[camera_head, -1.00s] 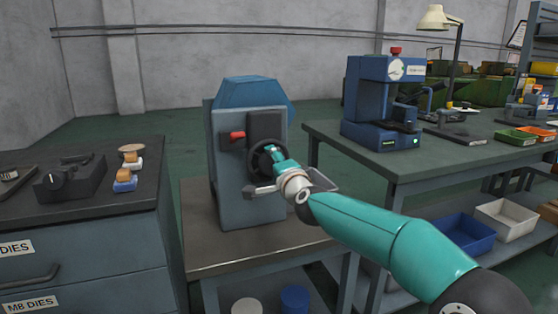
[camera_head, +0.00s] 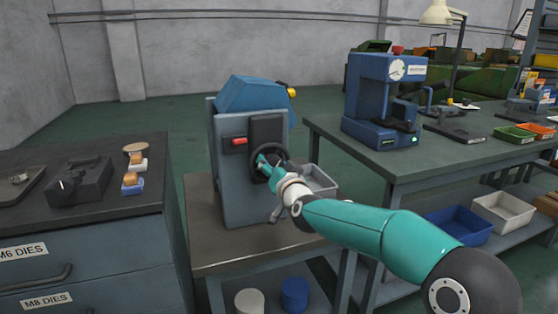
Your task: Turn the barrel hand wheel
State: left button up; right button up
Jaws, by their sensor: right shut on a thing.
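The barrel hand wheel (camera_head: 260,173) is a dark round wheel on the front of a grey-blue machine (camera_head: 238,195) with a blue top. My right gripper (camera_head: 266,166), teal at its tip, is shut on the wheel's rim or handle; its own wrist hides part of the wheel, so the exact contact is unclear. My left gripper is out of view.
The machine stands on a metal-topped stand (camera_head: 225,250). A drawer cabinet (camera_head: 60,255) is close on the left, and a grey-green bench (camera_head: 400,165) with a blue press (camera_head: 380,105) is on the right. Two small tubs (camera_head: 295,293) sit below the stand.

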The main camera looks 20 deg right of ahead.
jog(key=n, duration=0.1)
jog(key=n+p, duration=0.1)
jog(key=n, duration=0.1)
jog(key=shift+a+f+n, duration=0.25)
jog(key=shift+f+n, duration=0.1)
jog(key=shift+n, duration=0.05)
jog(key=shift+f+n+p, duration=0.1)
jog(key=shift+n+p, duration=0.6)
jog(key=shift+n, duration=0.8)
jog(key=o, duration=1.2)
jog(key=shift+c, duration=0.2)
jog(key=shift+r, duration=0.2)
jog(key=shift+d, duration=0.1)
jog(key=shift+s, duration=0.1)
